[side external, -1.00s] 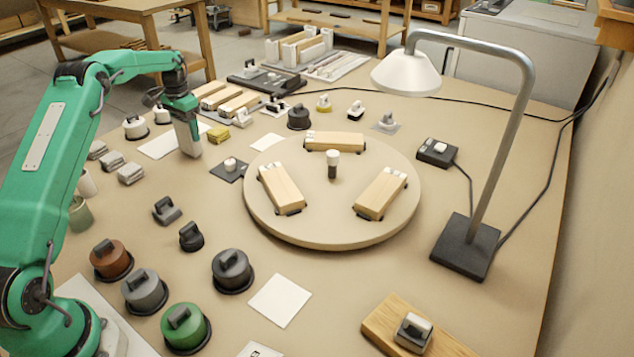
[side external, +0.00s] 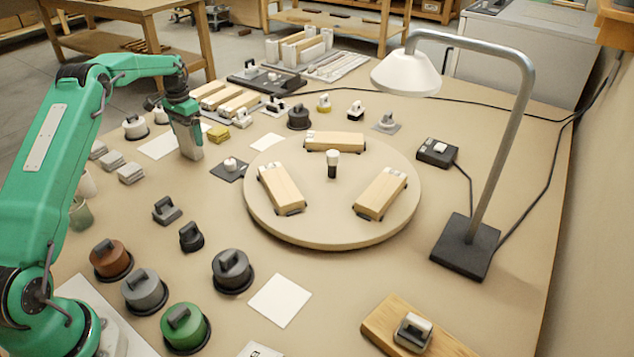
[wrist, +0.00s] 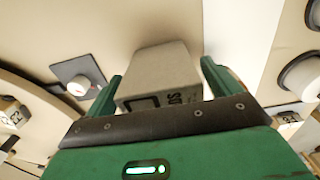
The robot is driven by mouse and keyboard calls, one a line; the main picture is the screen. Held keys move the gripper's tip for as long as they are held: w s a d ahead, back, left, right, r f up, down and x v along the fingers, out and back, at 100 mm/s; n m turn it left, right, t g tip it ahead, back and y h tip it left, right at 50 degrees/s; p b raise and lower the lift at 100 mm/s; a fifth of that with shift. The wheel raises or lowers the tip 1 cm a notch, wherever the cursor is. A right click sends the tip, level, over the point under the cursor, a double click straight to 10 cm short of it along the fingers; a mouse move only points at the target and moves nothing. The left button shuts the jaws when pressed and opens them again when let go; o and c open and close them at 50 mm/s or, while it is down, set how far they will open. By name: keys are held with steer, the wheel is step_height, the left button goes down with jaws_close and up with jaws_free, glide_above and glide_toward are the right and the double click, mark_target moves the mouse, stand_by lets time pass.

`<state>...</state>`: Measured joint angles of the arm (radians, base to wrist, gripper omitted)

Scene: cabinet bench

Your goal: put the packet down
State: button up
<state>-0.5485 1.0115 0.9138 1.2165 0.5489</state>
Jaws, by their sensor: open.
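The packet is a pale grey block with dark printing. In the side view it (side external: 192,151) stands roughly upright at the bench surface, just right of a white sheet (side external: 157,146). My gripper (side external: 185,122) is directly above it, pointing down, with its fingers around its upper part. In the wrist view the packet (wrist: 160,72) lies between the two green fingers of my gripper (wrist: 162,82). The fingers are open, one on each side of it. Contact between the packet's base and the bench is hard to make out.
A round turntable (side external: 330,235) with wooden blocks is to the right. A dark pad with a white knob (side external: 230,166) lies between. Grey stacked blocks (side external: 130,172) are to the left.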

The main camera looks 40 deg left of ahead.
steer(key=shift+r, duration=0.15)
step_height(320, 180, up, 12)
steer(key=shift+f, duration=0.15)
stand_by(0.4)
steer(key=shift+r, duration=0.2)
stand_by(0.3)
steer(key=shift+d+r, duration=0.35)
steer(key=s+d+r+t, duration=0.1)
steer(key=s+d+r, duration=0.5)
steer(key=d, duration=0.4)
steer(key=s+d+r+t, duration=0.1)
steer(key=s+d+r, duration=0.3)
steer(key=d+r, duration=0.4)
steer(key=s+d+f+t, duration=0.1)
steer(key=s+d+f, duration=0.2)
steer(key=s+d, duration=0.4)
steer(key=s+d+f+t, duration=0.2)
steer(key=s+d+f, duration=0.2)
steer(key=s, duration=1)
steer(key=d, duration=0.3)
steer(key=shift+s+d+f+t, duration=0.15)
steer(key=shift+s+f+t, duration=0.15)
